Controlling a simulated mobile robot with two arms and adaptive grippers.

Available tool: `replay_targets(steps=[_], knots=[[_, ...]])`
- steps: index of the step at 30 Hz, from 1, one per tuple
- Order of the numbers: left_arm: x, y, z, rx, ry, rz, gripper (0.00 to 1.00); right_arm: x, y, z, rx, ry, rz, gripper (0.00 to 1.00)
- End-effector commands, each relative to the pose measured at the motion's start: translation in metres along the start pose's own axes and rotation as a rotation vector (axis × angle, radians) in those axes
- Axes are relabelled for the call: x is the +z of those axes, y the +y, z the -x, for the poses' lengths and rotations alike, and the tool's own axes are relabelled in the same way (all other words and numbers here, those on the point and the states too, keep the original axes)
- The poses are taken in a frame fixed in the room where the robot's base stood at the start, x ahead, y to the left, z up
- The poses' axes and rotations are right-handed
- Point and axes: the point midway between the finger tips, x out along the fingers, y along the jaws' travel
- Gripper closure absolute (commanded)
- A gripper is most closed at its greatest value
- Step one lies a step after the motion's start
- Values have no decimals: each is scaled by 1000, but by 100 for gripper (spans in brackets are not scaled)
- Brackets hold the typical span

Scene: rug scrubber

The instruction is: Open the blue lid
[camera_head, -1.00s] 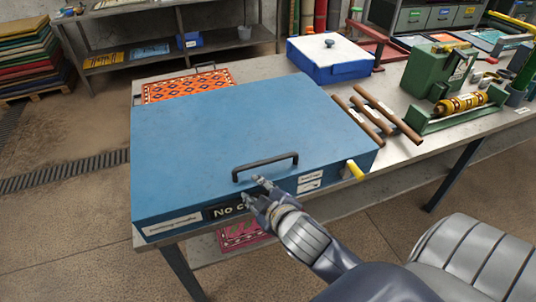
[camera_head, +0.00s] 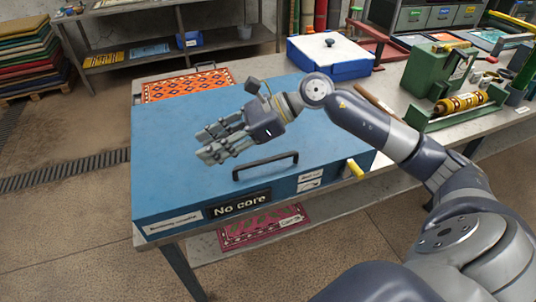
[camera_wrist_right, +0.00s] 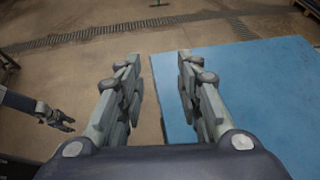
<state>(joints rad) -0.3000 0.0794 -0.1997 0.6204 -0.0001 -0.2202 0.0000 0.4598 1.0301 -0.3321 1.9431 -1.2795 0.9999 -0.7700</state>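The blue lid (camera_head: 170,130) lies flat and closed on a wide box on the workbench. Its black bar handle (camera_head: 265,166) stands near the front edge, above a "No core" label (camera_head: 241,203). My right gripper (camera_head: 204,146) hangs over the lid, behind and left of the handle, apart from it. In the right wrist view this gripper (camera_wrist_right: 159,58) is open and empty, with the blue surface (camera_wrist_right: 265,85) below and to the right. My left gripper (camera_wrist_right: 60,120) shows small at the left of that view, its fingers apart and empty; it is outside the head view.
A yellow knob (camera_head: 355,170) sticks out at the box's front right corner. A patterned orange rug (camera_head: 188,84) lies behind the box.

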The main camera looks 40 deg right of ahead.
Motion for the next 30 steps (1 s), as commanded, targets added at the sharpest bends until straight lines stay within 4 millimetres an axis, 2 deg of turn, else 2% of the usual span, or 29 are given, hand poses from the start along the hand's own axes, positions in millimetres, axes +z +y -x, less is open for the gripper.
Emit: replay_targets(steps=[1, 3, 6, 9, 12, 14, 17, 30], knots=[[0, 0, 0, 0, 0, 0, 60, -18, -12, 20, -12, 126, 72, 67], [0, 0, 0, 0, 0, 0, 60, -43, -25, 48, -15, 292, 147, 67], [0, 0, 0, 0, 0, 0, 60, -70, -39, 90, -17, 487, 205, 67], [0, 0, 0, 0, 0, 0, 60, -87, -47, 123, -16, 619, 228, 67], [0, 0, 0, 0, 0, 0, 60, -95, -51, 142, -13, 687, 234, 67], [0, 0, 1, 0, 0, 0, 60, -98, -51, 145, -11, 704, 234, 67], [0, 0, 4, 0, 0, 0, 60, -104, -52, 139, -7, 709, 233, 67], [-3, 0, 30, 0, 0, 0, 60, -151, -58, 79, -7, 703, 232, 67]])
